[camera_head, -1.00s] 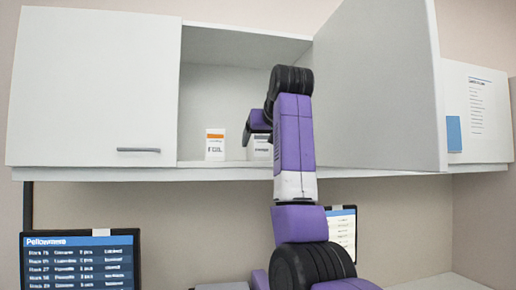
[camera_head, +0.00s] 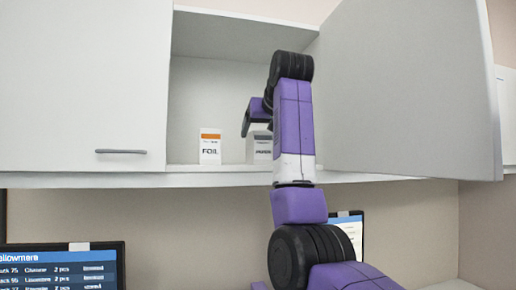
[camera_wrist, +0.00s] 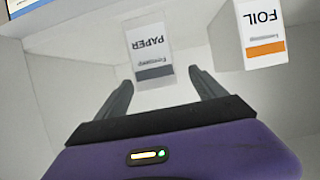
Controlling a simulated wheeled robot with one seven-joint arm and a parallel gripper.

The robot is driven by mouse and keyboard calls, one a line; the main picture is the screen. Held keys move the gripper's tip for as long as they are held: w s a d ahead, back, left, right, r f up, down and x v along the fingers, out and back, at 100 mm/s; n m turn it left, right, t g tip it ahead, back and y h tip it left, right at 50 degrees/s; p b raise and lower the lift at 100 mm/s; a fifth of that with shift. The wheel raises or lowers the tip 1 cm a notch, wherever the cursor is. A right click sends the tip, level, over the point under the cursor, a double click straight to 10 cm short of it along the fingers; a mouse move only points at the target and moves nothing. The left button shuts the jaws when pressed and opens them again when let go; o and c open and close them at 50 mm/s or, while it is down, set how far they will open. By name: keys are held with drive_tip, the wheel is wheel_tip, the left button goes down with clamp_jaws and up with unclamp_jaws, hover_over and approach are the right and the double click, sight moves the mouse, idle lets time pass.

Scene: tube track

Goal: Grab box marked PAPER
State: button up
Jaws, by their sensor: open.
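The box marked PAPER (camera_wrist: 150,50) is white with a grey band and stands inside the open cabinet. It appears upside down in the wrist view, ahead of my fingers and between their lines. In the head view the PAPER box (camera_head: 262,150) is partly hidden behind my arm. My gripper (camera_wrist: 160,84) is open and empty, its two dark fingers spread apart, with the box beyond the tips. I cannot tell the exact gap to it. In the head view my gripper (camera_head: 246,122) shows at the cabinet opening, above and in front of the box.
A white box marked FOIL (camera_head: 210,148) with an orange band stands left of the PAPER box, with a gap between. The open cabinet door (camera_head: 410,90) juts out right of my arm. The closed door (camera_head: 90,90) is at the left. A screen (camera_head: 60,266) hangs below.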

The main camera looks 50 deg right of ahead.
drive_tip(key=p+x, duration=0.3)
drive_tip(key=x, duration=0.2)
drive_tip(key=shift+d+r, duration=0.1)
drive_tip(key=shift+d, duration=0.2)
drive_tip(key=shift+w+d+f, duration=0.25)
drive_tip(key=shift+w+f, duration=0.05)
drive_tip(key=c, duration=1.5)
drive_tip(key=shift+c, duration=0.2)
drive_tip(key=shift+r, duration=0.15)
